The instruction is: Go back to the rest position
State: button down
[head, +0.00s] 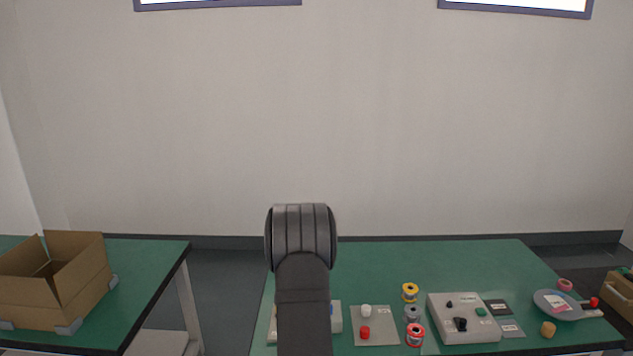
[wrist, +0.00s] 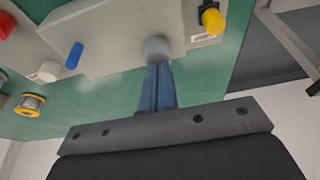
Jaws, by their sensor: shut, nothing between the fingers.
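My gripper (wrist: 157,72) shows in the wrist view as two blue fingers pressed together, with nothing visible between them. Their tips point at a grey-white round knob (wrist: 158,49) on a pale control box (wrist: 115,40); the tips overlap it in the picture, and I cannot tell whether they touch it. In the head view my dark arm stands upright in the middle, in front of the green table, and hides my gripper and most of the box behind it (head: 336,318).
The green table (head: 450,258) holds a plate with a white and a red knob (head: 376,338), several spools, a larger grey control box (head: 452,312) and a blue-grey dish (head: 548,297). A cardboard box (head: 85,285) stands on the left table. The table's back is clear.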

notch_tip(320, 180, up, 8)
jog(key=shift+r, duration=0.2)
dwell(1.1)
jog(key=c, duration=1.7)
grip_release()
jog(key=shift+s+a+r, duration=0.1)
jog(key=shift+a+r, duration=0.05)
jog(key=shift+r, duration=0.05)
jog(key=o, duration=1.7)
jog(key=s+a+r+t, duration=0.1)
jog(key=s+a+r, duration=0.5)
jog(key=s+r, duration=0.2)
jog(key=shift+s+a+r, duration=0.2)
jog(key=shift+s+a, duration=0.15)
jog(key=shift+s, duration=0.4)
jog(key=x, duration=0.9)
jog(key=shift+a+f, duration=0.15)
jog(key=shift+f, duration=0.1)
jog(key=shift+s, duration=0.15)
